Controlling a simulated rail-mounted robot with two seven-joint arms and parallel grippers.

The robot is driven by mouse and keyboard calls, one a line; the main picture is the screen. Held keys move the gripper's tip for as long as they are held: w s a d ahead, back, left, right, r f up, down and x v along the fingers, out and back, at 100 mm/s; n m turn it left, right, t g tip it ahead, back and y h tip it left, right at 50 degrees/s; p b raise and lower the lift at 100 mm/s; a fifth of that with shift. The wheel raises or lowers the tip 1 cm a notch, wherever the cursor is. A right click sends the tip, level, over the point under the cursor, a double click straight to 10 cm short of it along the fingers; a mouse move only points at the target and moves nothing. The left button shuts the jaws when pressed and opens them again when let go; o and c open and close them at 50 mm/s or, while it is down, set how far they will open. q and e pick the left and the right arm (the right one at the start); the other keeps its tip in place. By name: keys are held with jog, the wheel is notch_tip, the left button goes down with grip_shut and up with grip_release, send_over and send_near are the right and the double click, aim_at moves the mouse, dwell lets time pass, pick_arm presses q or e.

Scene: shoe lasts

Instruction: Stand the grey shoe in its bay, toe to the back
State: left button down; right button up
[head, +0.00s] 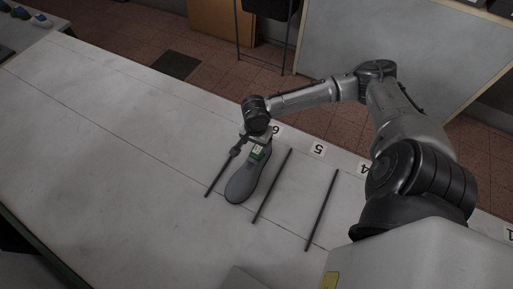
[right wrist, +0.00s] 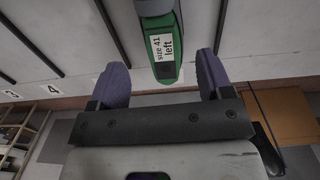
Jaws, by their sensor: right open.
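The grey shoe (head: 243,184) stands sole-down on the table between two dark divider rods, in the bay by the card 6 (head: 276,131). Its broad toe points toward the bottom of the head view, away from the cards. Its green heel carries a white label, which reads "size 41 left" in the right wrist view (right wrist: 164,48). My right gripper (head: 254,139) is at the heel end, open. In the right wrist view its purple fingers (right wrist: 162,70) stand apart, with the heel end centred between and just beyond them and gaps on both sides. My left gripper is not in view.
More divider rods (head: 321,210) stand to the right, with cards 5 (head: 318,149) and 4 (head: 364,168) along the far edge. The table (head: 110,150) is clear on the left. Small shoe-like items (head: 40,20) sit at the far left.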

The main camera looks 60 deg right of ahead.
notch_tip(320, 180, up, 5)
jog(key=s+a+f+n+t+y, duration=0.1)
jog(key=s+a+f+n, duration=0.15)
jog(key=a+n, duration=0.45)
jog(key=s+a+f+n+t+y, duration=0.15)
jog(key=a+f+n, duration=0.3)
jog(key=a, duration=0.45)
jog(key=s+a+n+t+h, duration=0.1)
jog(key=s+a+n+h, duration=0.1)
jog(key=s+n, duration=0.6)
jog(key=shift+s+a+f+n, duration=0.15)
jog(key=shift+s+a+n, duration=0.25)
jog(key=shift+s, duration=0.25)
